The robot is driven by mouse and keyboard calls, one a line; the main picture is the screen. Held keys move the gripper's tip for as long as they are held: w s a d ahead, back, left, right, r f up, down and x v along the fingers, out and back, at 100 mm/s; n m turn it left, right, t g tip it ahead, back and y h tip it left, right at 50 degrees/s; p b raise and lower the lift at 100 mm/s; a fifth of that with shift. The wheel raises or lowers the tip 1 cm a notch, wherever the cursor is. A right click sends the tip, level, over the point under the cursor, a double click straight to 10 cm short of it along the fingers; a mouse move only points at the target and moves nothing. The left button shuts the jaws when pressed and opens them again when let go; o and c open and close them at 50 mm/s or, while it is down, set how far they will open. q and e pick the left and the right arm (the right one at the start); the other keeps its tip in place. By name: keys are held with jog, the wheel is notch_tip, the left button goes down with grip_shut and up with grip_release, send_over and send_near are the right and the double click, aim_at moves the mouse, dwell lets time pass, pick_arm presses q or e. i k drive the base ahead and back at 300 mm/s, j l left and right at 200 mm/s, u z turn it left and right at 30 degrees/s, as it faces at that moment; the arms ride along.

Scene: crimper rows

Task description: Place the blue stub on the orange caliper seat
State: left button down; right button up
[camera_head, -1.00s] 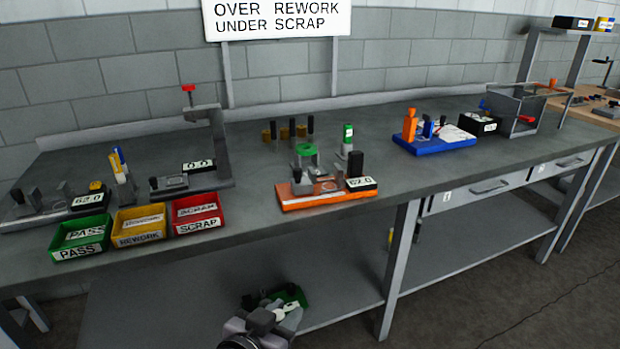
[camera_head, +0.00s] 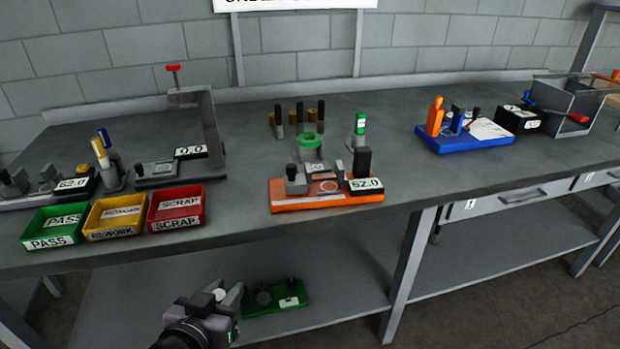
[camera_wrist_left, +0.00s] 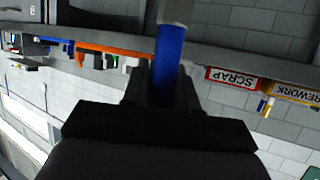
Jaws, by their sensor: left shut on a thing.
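The blue stub (camera_wrist_left: 168,62) shows in the left wrist view, upright in that picture between the dark jaws, with a grey end at the top. My left gripper (camera_head: 228,296) is shut on it, low in front of the bench in the head view, where the stub's blue body is not clear. The orange caliper seat (camera_head: 292,206) stands on the bench top, up and right of my gripper and apart from it. It carries grey caliper parts and a display reading 62.0. A green ring stands just behind. My right gripper is in neither view now.
Green PASS (camera_head: 47,243), yellow REWORK (camera_head: 110,234) and red SCRAP (camera_head: 178,222) bins line the front left edge. A blue fixture (camera_head: 460,140) stands at right. A green plate (camera_head: 290,301) lies on the lower shelf. Bench around the orange base's right is clear.

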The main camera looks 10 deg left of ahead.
aim_at(329, 185)
jog(key=i+l+u, duration=0.45)
jog(key=l+u, duration=0.15)
jog(key=i+l+u, duration=0.25)
jog(key=l, duration=0.25)
jog(key=k, duration=0.1)
